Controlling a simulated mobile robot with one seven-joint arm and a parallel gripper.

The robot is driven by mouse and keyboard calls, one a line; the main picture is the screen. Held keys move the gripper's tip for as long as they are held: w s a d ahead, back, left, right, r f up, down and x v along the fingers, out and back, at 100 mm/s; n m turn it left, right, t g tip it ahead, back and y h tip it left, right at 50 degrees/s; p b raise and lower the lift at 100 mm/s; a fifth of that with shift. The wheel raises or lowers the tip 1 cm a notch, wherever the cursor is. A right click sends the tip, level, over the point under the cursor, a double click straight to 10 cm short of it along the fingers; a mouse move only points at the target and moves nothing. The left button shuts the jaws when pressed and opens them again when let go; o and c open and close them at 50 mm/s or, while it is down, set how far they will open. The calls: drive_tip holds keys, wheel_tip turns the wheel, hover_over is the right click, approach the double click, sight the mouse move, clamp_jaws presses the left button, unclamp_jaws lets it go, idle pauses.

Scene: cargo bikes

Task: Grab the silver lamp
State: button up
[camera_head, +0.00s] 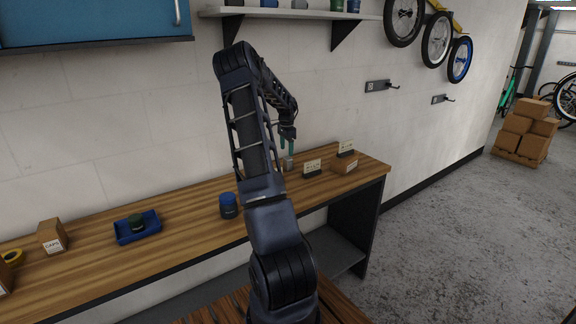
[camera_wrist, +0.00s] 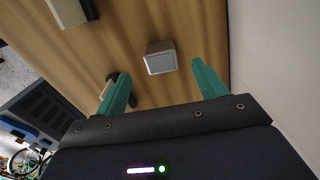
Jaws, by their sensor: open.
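The silver lamp (camera_wrist: 160,58) is a small block with a pale square face. In the wrist view it stands on the wooden bench, between and just beyond my fingertips, with clear space on both sides. In the head view it is a small grey shape (camera_head: 289,164) near the back of the bench, partly hidden by my arm. My gripper (camera_head: 287,145) points down above it, its green fingers spread. In the wrist view my gripper (camera_wrist: 161,76) is open and empty; neither finger appears to touch the lamp.
A dark blue can (camera_head: 228,205) and a blue tray (camera_head: 137,228) are further left. The wall runs close behind; a shelf (camera_head: 290,14) hangs above.

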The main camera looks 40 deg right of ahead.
sight(288, 158)
wheel_tip(288, 158, down, 4)
drive_tip(key=shift+r, duration=0.1)
drive_tip(key=shift+d+f, duration=0.2)
drive_tip(key=shift+f, duration=1.05)
drive_tip(key=shift+d+f, duration=0.2)
drive_tip(key=shift+f, duration=1.05)
drive_tip(key=c, duration=1.1)
drive_tip(key=shift+r, duration=0.1)
